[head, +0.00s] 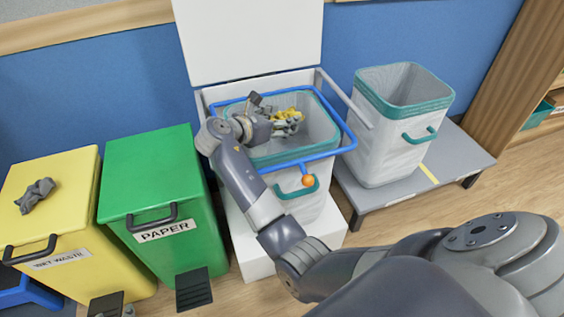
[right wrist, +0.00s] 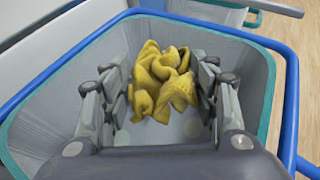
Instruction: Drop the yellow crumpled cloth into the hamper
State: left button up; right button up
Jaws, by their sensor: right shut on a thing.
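The yellow crumpled cloth (head: 288,114) is between the fingers of my right gripper (head: 276,115), which is shut on it. In the right wrist view the cloth (right wrist: 163,80) hangs between both fingers, with the grey inside of a hamper behind it. This hamper (head: 294,153), grey with a teal rim, stands inside a blue tube frame below an open white lid. The gripper and cloth are over its opening. A small dark and grey part at the bottom left of the head view may be my left gripper; its jaws cannot be made out.
A second grey hamper (head: 386,134) with a teal rim stands on a low grey platform (head: 450,150) to the right. A green paper bin (head: 150,175) and a yellow bin (head: 60,215) stand left, a grey crumpled cloth (head: 36,194) on the yellow lid. An orange ball (head: 308,181) is on the blue frame.

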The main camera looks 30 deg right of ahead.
jog(key=o, duration=0.8)
notch_tip(320, 180, up, 10)
jog(key=shift+r, duration=0.1)
dwell(0.5)
